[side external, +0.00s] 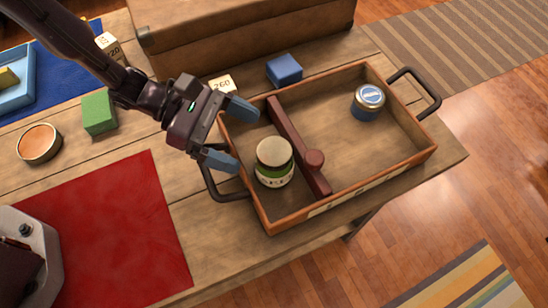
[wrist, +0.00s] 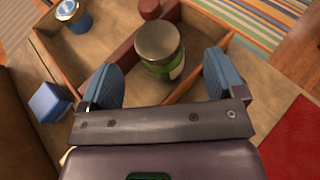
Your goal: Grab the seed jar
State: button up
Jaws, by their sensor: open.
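A jar with a pale lid and a green-and-cream label (side external: 274,163), probably the seed jar, stands upright in the left compartment of a wooden tray (side external: 352,188). Its label is too small to read. My gripper (side external: 236,137) is open and empty at the tray's left end, with its blue fingers pointing toward the jar. In the wrist view the jar (wrist: 160,50) shows ahead, between the two fingers, with space on both sides. I cannot tell whether the fingertips reach beside it.
A reddish divider with a round knob (side external: 314,158) stands close right of the jar. A small blue jar (side external: 367,103) is in the right compartment. Tray handles (side external: 425,92) stick out at both ends. A blue block (side external: 285,70) and a suitcase (side external: 240,30) are behind.

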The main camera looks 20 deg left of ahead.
aim_at(276, 151)
jog(key=x, duration=0.6)
jog(key=shift+w+d+f, duration=0.1)
jog(key=shift+w+d, duration=0.1)
jog(key=c, duration=1.1)
jog(key=shift+c, duration=0.2)
jog(key=shift+r, duration=0.2)
